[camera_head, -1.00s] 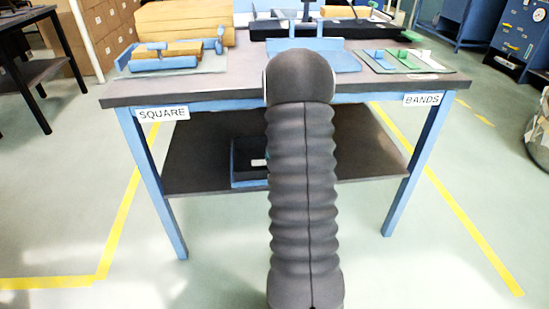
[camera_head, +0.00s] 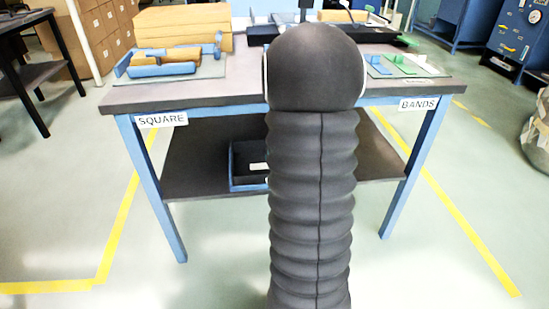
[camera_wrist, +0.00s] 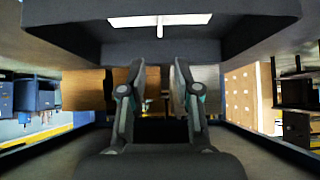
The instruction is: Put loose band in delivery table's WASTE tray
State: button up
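My gripper (camera_wrist: 157,95) shows in the wrist view with its two fingers apart and nothing visible between them. In the head view my own dark arm hides it. I cannot make out a loose band in either view. A dark, blue-edged tray (camera_head: 236,182) with a small white label sits on the lower shelf of the table, partly behind my arm. Its label is too small to read, so I cannot tell whether it is the WASTE tray. In the wrist view a large dark shape (camera_wrist: 75,18) with a bright white rectangle lies beyond the fingertips.
A table (camera_head: 240,98) stands ahead, with signs SQUARE (camera_head: 161,119) at left and BANDS (camera_head: 418,104) at right. A blue fixture (camera_head: 158,70) and a stack of tan boards (camera_head: 182,27) stand on its left. Green and blue pieces (camera_head: 400,65) lie on its right.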

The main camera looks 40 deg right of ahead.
jog(key=s+a+r+n+y, duration=0.1)
jog(key=s+a+r, duration=0.4)
jog(key=a, duration=0.4)
jog(key=s+a+r+n+y, duration=0.1)
jog(key=s+a+r+n, duration=0.1)
jog(key=a+r, duration=0.65)
jog(key=s+a+r+n+g+y, duration=0.2)
jog(key=s+a+r+n, duration=0.1)
jog(key=s+a, duration=1.1)
jog(key=shift+s+a+r+y, duration=0.15)
jog(key=shift+s+a+y, duration=0.25)
jog(key=shift+s, duration=0.85)
